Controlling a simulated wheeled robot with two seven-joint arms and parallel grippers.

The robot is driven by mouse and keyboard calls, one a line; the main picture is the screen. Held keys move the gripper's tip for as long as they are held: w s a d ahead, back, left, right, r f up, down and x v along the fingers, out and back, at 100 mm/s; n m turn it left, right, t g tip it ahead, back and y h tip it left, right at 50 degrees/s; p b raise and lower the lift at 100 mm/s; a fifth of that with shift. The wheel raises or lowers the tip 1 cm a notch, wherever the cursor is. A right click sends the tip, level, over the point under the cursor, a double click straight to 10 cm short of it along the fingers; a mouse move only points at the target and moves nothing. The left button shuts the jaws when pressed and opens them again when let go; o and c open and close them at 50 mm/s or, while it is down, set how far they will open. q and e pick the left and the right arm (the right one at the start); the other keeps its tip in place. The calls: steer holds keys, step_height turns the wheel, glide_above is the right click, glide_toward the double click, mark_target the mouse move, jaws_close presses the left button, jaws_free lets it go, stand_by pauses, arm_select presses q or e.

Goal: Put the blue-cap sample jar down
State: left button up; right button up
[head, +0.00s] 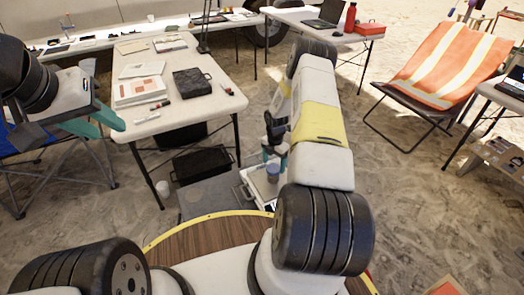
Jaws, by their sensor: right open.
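The blue-cap sample jar (273,173) stands low in the middle of the view, its blue cap facing up. It appears to be at the white tray (262,188), partly hidden by my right arm. My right gripper (273,154) points down just above and behind the jar in the picture. It is open; whether a finger still touches the jar cannot be seen. My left gripper (108,127) is at the left, beside the white table, with its teal fingers apart and nothing visible between them.
The white table (190,115) holds papers, a black case (192,82) and pens. A dark crate (202,163) and a white cup (162,188) are on the floor below. An orange folding chair (440,65) stands at the right. Floor between them is clear.

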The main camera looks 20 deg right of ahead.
steer(key=s+a+r+m+t, duration=0.1)
steer(key=s+a+r+m, duration=0.15)
steer(key=r, duration=1.05)
steer(key=s+a+r+m+t, duration=0.15)
steer(key=r+m, duration=0.25)
steer(key=r, duration=0.8)
steer(key=s+a+r+m, duration=0.1)
steer(key=a+r+m, duration=0.2)
steer(key=r, duration=1)
steer(key=s+a+r+m+t, duration=0.1)
steer(key=s+a+r+m, duration=0.15)
steer(key=s+r, duration=0.3)
steer(key=s+a+r+m+t, duration=0.1)
steer(key=s+a+r+m, duration=0.1)
steer(key=s+r+m, duration=0.3)
steer(key=s+a+r+m+t+y, duration=0.1)
steer(key=s+a+r+m, duration=0.1)
steer(key=s, duration=0.5)
steer(key=s+a+r+m+y, duration=0.1)
steer(key=s+a+m, duration=0.1)
steer(key=s+m, duration=0.2)
steer(key=s, duration=0.3)
steer(key=shift+s+a+r+m+t, duration=0.3)
steer(key=shift+s+a+r+t, duration=0.05)
steer(key=shift+s+a+r, duration=0.05)
steer(key=shift+d, duration=0.1)
